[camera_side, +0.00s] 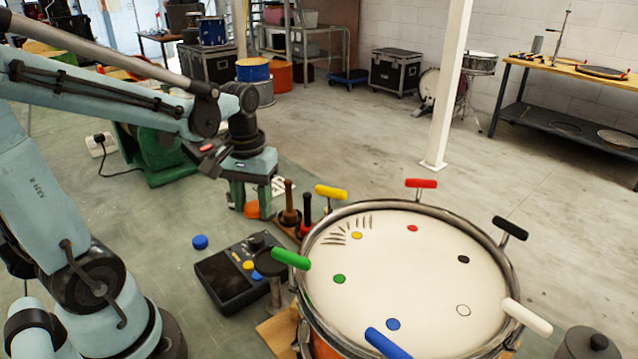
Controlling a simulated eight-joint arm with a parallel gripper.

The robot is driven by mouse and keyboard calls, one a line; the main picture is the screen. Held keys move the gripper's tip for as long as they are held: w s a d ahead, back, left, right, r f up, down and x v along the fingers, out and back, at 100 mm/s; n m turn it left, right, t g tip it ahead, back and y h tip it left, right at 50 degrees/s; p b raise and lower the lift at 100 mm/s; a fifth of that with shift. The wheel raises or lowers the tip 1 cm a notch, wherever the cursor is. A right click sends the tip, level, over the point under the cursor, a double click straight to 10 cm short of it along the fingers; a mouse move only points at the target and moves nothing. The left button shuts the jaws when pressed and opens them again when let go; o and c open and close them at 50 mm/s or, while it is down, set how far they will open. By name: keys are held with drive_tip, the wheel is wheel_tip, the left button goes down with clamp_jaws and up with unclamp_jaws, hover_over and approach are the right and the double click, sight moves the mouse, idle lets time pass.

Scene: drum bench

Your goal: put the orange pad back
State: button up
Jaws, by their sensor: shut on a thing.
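My gripper (251,200) is left of the drum, pointing down, with its fingers around the orange pad (252,210). The pad shows low between the fingers, and its upper part is hidden. A dark box (228,288) stands in front of my gripper, nearer the camera. A yellow pad (248,265) and a blue pad (257,275) sit on its top, beside a dark round knob. Another blue pad (200,242) lies apart on the green surface, to the left of the box. I cannot tell the height of the orange pad above the surface.
A large drum (400,270) with coloured T-handles around its rim fills the right front. Two upright handled tools, one brown (289,205) and one red and black (306,215), stand between my gripper and the drum. The green surface left of the box is mostly clear.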

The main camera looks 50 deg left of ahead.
hover_over(234, 231)
wheel_tip(234, 231, down, 6)
drive_tip(key=shift+a+f, duration=0.1)
drive_tip(key=shift+f, duration=1.95)
drive_tip(key=o, duration=1.1)
drive_tip(key=shift+f, duration=0.15)
